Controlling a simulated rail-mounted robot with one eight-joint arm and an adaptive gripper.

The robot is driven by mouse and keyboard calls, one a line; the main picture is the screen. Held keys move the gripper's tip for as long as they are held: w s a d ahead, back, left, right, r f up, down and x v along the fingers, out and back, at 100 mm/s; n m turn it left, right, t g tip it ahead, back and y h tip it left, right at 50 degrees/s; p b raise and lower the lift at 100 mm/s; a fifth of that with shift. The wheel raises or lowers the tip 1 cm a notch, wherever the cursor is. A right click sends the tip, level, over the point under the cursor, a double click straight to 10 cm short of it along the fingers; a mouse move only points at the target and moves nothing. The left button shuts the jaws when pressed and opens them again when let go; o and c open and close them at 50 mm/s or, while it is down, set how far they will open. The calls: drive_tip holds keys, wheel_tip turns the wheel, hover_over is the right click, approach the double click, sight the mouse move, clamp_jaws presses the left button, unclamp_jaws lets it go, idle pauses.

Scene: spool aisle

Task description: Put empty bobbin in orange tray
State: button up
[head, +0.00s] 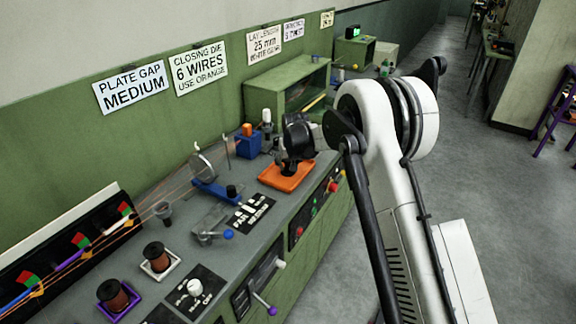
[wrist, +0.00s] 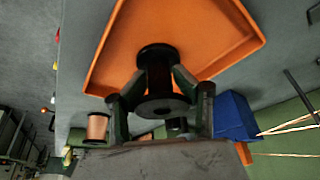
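The orange tray (head: 272,178) lies on the grey bench, below my gripper (head: 290,165). In the wrist view the tray (wrist: 225,45) fills the upper middle, with its raised rim showing. A dark bobbin with black end discs (wrist: 160,80) sits between the fingers of my gripper (wrist: 158,82), which look closed on its narrow middle. The bobbin overlaps the tray in this view. Whether it touches the tray floor I cannot tell. In the head view my gripper mostly hides the bobbin.
A blue box (wrist: 235,115) stands beside the tray. A copper-coloured spool (wrist: 97,127) shows at the wrist view's lower left. Two dark copper spools stand on a white tray (head: 172,266) and a purple tray (head: 128,308). A green open cabinet (head: 262,84) stands behind my gripper.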

drive_tip(key=o, duration=0.5)
drive_tip(key=shift+c, duration=0.2)
drive_tip(key=shift+s+r, duration=0.1)
drive_tip(key=shift+r, duration=0.35)
drive_tip(key=v, duration=1.1)
drive_tip(key=s+d+r+m+t, duration=0.1)
drive_tip(key=s+d+r, duration=0.7)
drive_tip(key=s, duration=0.2)
drive_tip(key=s+d+r+m, duration=0.1)
drive_tip(key=s+d+r, duration=0.6)
drive_tip(key=s+r, duration=0.3)
drive_tip(key=s+d+f, duration=0.2)
drive_tip(key=s+d, duration=0.1)
drive_tip(key=s, duration=0.6)
drive_tip(key=s+d+f+m+t+h, duration=0.1)
drive_tip(key=s+d+f, duration=0.1)
drive_tip(key=s, duration=0.7)
drive_tip(key=s+d+f+t, duration=0.1)
drive_tip(key=s+d, duration=0.4)
drive_tip(key=s, duration=0.5)
drive_tip(key=shift+f+m, duration=0.3)
drive_tip(key=shift+f, duration=0.15)
